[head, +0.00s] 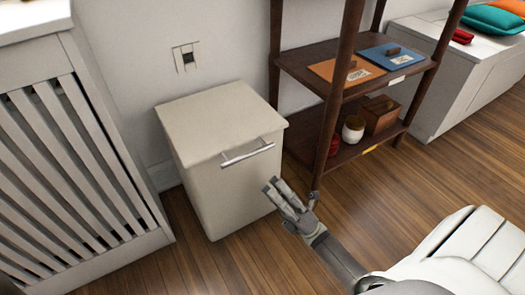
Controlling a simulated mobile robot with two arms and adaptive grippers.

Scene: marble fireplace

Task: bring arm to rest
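My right gripper (289,200) reaches in from the lower right, in front of the white cabinet (225,125) and its metal handle (247,153). It is apart from the handle, a little below and to the right of it in the picture. No object shows in it. My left gripper is not in view.
A dark wooden shelf (312,60) stands to the right, with an orange board (338,70), a blue board (392,57), a white jar (353,129) and a wooden box (381,114). A slatted white radiator cover (60,170) is at left. Wooden floor (225,262) is clear.

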